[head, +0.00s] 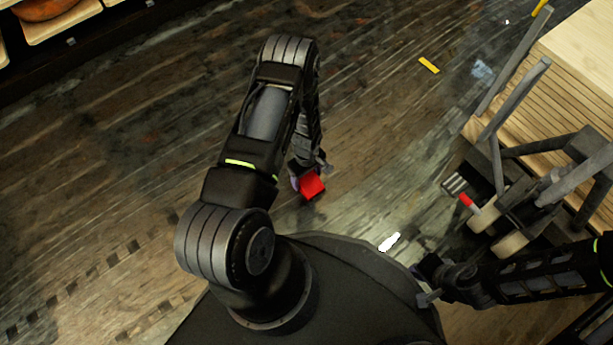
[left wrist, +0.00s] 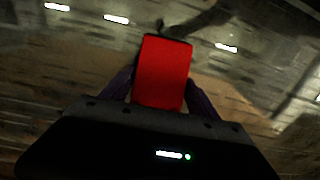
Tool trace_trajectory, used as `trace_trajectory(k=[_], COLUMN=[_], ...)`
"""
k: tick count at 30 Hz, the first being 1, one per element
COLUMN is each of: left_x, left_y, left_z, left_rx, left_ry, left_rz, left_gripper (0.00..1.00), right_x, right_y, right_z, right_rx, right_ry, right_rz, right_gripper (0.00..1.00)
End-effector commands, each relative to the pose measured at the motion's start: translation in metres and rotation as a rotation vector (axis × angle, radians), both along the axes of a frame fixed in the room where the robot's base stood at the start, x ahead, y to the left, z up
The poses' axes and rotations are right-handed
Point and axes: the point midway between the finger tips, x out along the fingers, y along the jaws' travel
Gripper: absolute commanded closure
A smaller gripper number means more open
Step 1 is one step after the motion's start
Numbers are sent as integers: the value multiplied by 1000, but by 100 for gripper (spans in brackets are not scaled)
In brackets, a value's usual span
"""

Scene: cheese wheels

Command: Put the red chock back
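The red chock (head: 312,185) is a small red block at the end of my left arm, in front of my base in the head view. My left gripper (head: 305,177) is shut on it and holds it over the wooden floor. In the left wrist view the chock (left wrist: 163,73) stands out between the two dark fingers of my left gripper (left wrist: 158,95). My right gripper (head: 428,286) is at the lower right, near the edge of my base and apart from the chock. Its fingers are small in the view, and I see nothing held in them.
A dark metal cart or rack (head: 510,185) with wheels and uprights stands at the right, beside a pale wooden stack (head: 570,75). A small red piece (head: 467,201) shows near its wheel. A yellow strip (head: 429,65) lies on the floor. Shelves (head: 60,32) stand upper left. The middle floor is open.

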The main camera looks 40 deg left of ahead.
Motion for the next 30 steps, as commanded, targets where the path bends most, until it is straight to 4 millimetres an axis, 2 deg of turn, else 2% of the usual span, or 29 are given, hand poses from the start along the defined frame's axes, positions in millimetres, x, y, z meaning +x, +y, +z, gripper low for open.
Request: trace_trajectory(k=[1, 5, 13, 17, 23, 30], left_x=[0, 0, 0, 0, 1, 1], left_y=[0, 0, 0, 0, 0, 0], left_z=[0, 0, 1, 8, 40, 91], left_rx=[0, 0, 0, 0, 1, 1], left_ry=[0, 0, 0, -1, -1, -2], left_rz=[0, 0, 1, 1, 2, 0], left_gripper=[26, 15, 15, 15, 15, 15], right_x=[0, 0, 0, -1, -3, -7], right_y=[0, 0, 0, 0, 1, 1], right_z=[0, 0, 1, 6, 21, 46], right_rx=[0, 0, 0, -1, -3, -2], right_ry=[0, 0, 0, 1, 3, 12], right_rz=[0, 0, 0, 0, 3, 8], right_gripper=[100, 100, 100, 100, 100, 100])
